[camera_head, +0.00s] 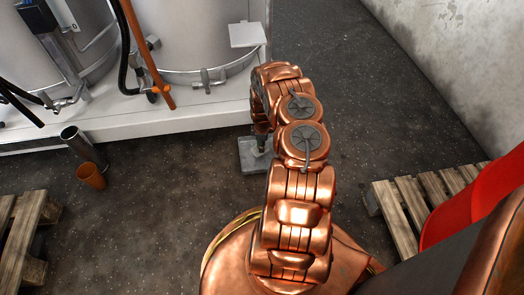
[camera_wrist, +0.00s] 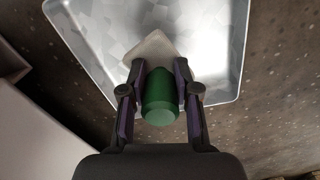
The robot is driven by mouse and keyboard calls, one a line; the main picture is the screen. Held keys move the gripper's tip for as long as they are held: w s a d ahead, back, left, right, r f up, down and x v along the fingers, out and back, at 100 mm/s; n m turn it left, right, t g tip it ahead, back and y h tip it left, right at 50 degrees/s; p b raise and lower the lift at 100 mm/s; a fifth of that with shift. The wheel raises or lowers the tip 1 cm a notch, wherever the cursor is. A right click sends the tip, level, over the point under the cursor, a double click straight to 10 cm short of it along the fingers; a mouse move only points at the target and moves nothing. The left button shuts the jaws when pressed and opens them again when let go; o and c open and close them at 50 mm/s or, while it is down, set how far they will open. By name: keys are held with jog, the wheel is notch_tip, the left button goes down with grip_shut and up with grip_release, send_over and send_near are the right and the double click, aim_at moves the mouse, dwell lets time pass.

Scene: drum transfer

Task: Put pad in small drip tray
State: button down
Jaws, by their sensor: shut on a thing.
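The pad (camera_wrist: 152,47) is a pale, square-cornered piece in the wrist view, just past the fingertips. A green cylinder (camera_wrist: 160,100) stands between the fingers and appears joined to it. My gripper (camera_wrist: 160,72) is shut on this green part. The small drip tray (camera_wrist: 85,55) is a shiny metal tray with raised edges, below the pad. The pad overlaps the tray in view; I cannot tell whether it touches the tray floor. In the head view the tray (camera_head: 246,158) lies on the floor, with my gripper (camera_head: 262,142) above it, partly hidden by my arm.
A white platform (camera_head: 190,118) with large tanks (camera_head: 190,45) and hoses stands behind the tray. An orange cup (camera_head: 91,176) and a metal cylinder (camera_head: 76,140) are to the left. Wooden pallets (camera_head: 405,212) lie at both sides.

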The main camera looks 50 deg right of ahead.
notch_tip(320, 180, down, 4)
jog(key=shift+s+r+b, duration=0.1)
jog(key=shift+r+b, duration=0.15)
jog(key=shift+b, duration=0.55)
jog(key=shift+r, duration=0.15)
jog(key=c, duration=0.8)
grip_release()
jog(key=shift+c, duration=0.2)
